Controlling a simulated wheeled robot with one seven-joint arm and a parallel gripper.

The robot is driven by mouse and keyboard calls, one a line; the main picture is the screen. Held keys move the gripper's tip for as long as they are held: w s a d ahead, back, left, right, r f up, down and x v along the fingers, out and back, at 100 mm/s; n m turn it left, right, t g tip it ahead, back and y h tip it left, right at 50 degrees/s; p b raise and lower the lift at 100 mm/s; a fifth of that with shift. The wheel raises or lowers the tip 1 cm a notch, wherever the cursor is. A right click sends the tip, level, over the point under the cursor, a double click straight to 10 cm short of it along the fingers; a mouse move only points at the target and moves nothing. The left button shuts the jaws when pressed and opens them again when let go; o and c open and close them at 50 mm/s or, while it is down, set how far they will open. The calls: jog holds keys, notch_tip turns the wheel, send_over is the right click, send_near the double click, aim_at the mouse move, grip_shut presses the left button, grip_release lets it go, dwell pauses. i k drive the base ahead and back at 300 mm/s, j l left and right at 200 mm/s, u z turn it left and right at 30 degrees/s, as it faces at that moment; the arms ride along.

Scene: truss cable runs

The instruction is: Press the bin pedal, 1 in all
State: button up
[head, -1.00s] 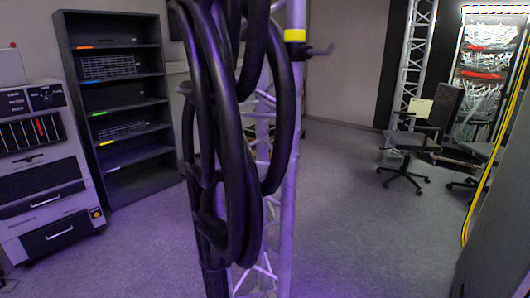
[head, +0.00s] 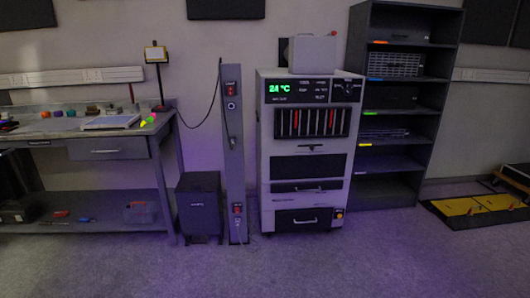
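A dark grey, box-shaped bin (head: 199,208) stands on the floor in the head view, left of centre. It is between the workbench and a tall grey post. Its top looks shut. My gripper is not in view.
A workbench (head: 97,140) with small items stands at the left, close to the bin. The grey post (head: 233,150) with red switches stands just right of the bin, then a machine cabinet (head: 308,165) and a dark shelf (head: 405,120). The carpet (head: 300,265) in front is clear.

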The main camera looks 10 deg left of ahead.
aim_at(197, 240)
jog(key=i+j+u, duration=0.25)
jog(key=i, duration=0.25)
jog(key=i+u, duration=0.3)
jog(key=i, duration=0.15)
jog(key=i+u, duration=0.25)
jog(key=i, duration=0.25)
jog(key=i+l+u, duration=0.3)
jog(key=i, duration=0.2)
jog(key=i+l+u, duration=0.25)
jog(key=i, duration=0.25)
jog(key=i+l+u, duration=0.3)
jog(key=i, duration=0.15)
